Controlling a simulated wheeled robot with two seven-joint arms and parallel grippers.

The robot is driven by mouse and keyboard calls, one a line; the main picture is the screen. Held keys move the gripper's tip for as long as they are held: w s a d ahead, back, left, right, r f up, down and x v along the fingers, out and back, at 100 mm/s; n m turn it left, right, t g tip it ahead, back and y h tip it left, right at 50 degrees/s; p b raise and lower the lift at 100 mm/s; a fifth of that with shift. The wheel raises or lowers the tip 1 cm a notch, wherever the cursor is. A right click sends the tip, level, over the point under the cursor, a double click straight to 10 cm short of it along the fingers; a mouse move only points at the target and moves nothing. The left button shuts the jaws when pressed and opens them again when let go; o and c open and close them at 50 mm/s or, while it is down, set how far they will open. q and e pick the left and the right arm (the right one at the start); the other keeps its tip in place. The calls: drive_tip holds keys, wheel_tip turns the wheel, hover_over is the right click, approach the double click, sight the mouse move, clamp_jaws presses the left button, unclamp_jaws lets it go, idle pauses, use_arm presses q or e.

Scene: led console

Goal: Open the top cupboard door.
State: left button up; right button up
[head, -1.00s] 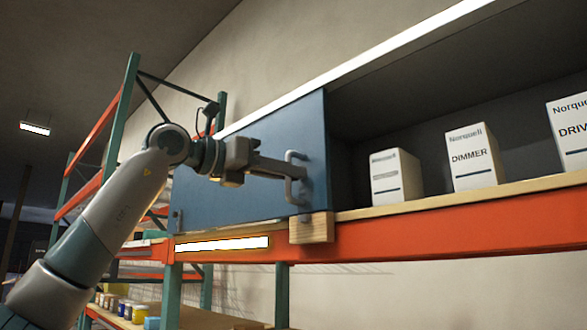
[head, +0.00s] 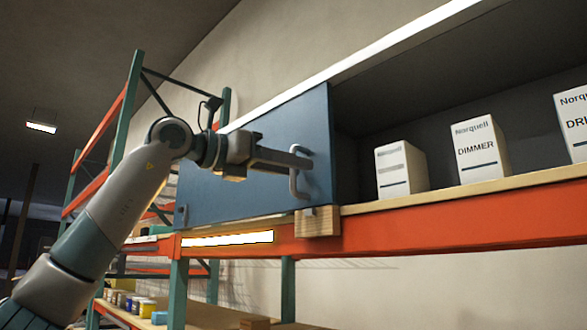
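The cupboard door (head: 235,185) is a blue panel covering the left part of the upper cupboard. The cupboard stands uncovered to the right of the panel. A grey bow handle (head: 294,184) is upright near the door's right edge. My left gripper (head: 303,160) reaches in from the left across the door front, its fingertips at the upper part of the handle. The fingers show side-on, so I cannot tell whether they are closed around the handle or only beside it. My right gripper is not in view.
White boxes, one marked DIMMER (head: 480,150), stand on the cupboard shelf at right. A wooden block (head: 317,222) sits below the door's right corner on the orange beam (head: 450,218). A green and orange rack (head: 125,110) stands behind my arm.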

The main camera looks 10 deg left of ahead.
use_arm(q)
drive_tip(key=b+v, duration=0.6)
drive_tip(key=v, duration=1.1)
drive_tip(key=shift+r, duration=0.1)
